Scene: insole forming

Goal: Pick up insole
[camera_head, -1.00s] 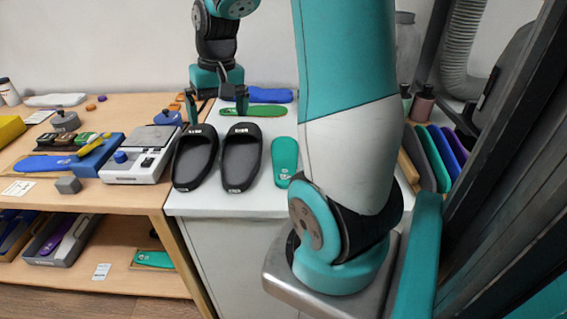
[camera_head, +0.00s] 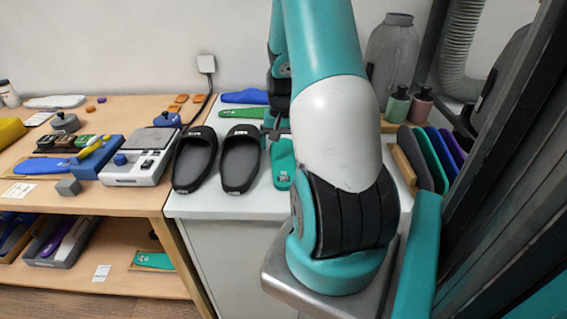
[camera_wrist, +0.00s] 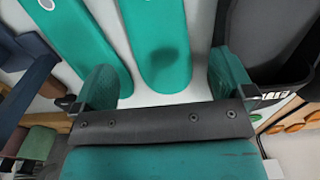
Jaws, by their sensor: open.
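In the wrist view, a teal insole (camera_wrist: 163,25) lies flat on the white surface between the two fingers of my gripper (camera_wrist: 163,70), with a dark shadow on it. The open fingers are apart, and I cannot tell the height above it. A second teal insole (camera_wrist: 85,40) lies to its left. In the head view, a teal insole (camera_head: 283,165) lies right of the black sandals, partly hidden by my arm. One dark part of my gripper (camera_head: 276,130) shows above it; the rest is hidden.
Two black sandals (camera_head: 240,160) stand on the white counter (camera_head: 235,207); one sandal (camera_wrist: 262,45) is close to the right finger. Green (camera_head: 228,113) and blue (camera_head: 245,96) insoles lie behind. A scale (camera_head: 140,160) stands left. Upright insoles (camera_head: 440,150) and bottles (camera_head: 397,103) are at right.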

